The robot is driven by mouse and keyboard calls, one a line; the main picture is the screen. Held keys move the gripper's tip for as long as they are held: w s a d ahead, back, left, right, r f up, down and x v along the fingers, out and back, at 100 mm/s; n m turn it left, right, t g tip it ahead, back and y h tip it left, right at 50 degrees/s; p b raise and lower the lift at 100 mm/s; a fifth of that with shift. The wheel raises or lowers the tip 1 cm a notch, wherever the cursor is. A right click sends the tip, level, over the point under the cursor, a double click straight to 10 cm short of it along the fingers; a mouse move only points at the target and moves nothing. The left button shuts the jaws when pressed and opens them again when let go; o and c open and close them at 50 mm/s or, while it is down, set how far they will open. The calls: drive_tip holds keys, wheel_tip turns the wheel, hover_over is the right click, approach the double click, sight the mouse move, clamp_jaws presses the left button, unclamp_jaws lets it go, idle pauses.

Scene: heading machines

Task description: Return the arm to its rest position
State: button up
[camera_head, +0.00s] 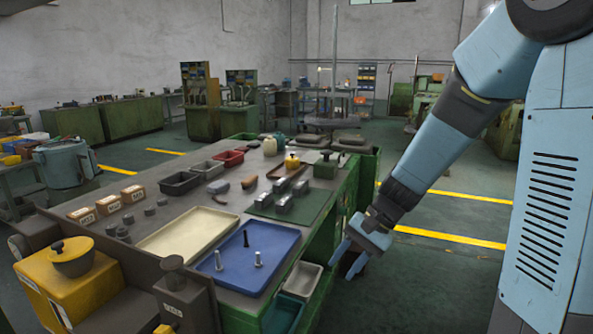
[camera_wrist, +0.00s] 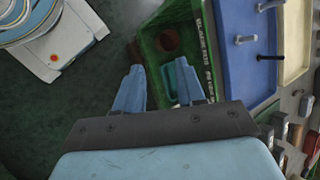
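My arm comes down from the upper right in the head view. My gripper (camera_head: 348,262) hangs beside the right side of the green workbench (camera_head: 318,240), over the floor and apart from the trays.
The bench top holds a blue tray (camera_head: 228,277) with several bolts, a cream tray (camera_head: 180,238), grey metal blocks (camera_head: 283,204) and dark bins (camera_head: 180,183). A grey bin (camera_head: 302,279) juts from the bench's right side. Floor (camera_head: 425,285) right of the bench is clear.

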drive_tip(key=s+d+r+n+t+h, duration=0.2)
drive_tip(key=s+d+r+t+h, duration=0.1)
drive_tip(key=s+d+r, duration=0.3)
drive_tip(key=s+d+r+n+t+h, duration=0.2)
drive_tip(key=s+d+r, duration=0.4)
drive_tip(key=r, duration=0.4)
drive_tip(key=shift+s+d+r+n+t+h, duration=0.25)
drive_tip(key=shift+s+n+t+h, duration=0.2)
drive_tip(key=shift+t+h, duration=0.55)
